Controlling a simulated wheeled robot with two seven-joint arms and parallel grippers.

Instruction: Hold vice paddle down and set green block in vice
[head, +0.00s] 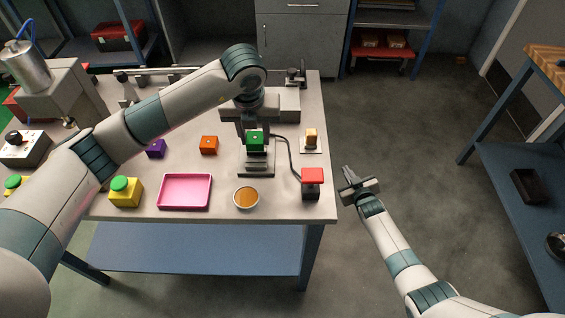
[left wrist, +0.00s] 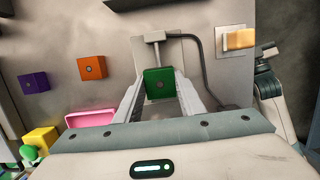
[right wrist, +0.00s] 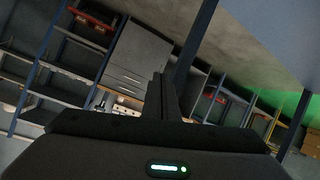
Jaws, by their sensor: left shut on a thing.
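My left gripper (head: 254,132) is shut on the green block (head: 255,143). The left wrist view shows the block (left wrist: 159,84) between both fingers. The grey vice (head: 257,170) lies under and in front of the block in the head view. The block appears above it, but I cannot tell the exact gap. The vice paddle (head: 312,177), with a red top on a dark base, stands right of the vice, joined by a cable. Nothing touches the paddle. My right gripper (head: 349,178) is shut and empty, off the table's right edge, to the right of the paddle.
On the table (head: 222,178) are an orange block (head: 209,145), a purple block (head: 156,149), a pink tray (head: 185,191), a bowl (head: 246,198), a yellow box with a green button (head: 126,193) and a yellow-orange block on a pale plate (head: 311,137).

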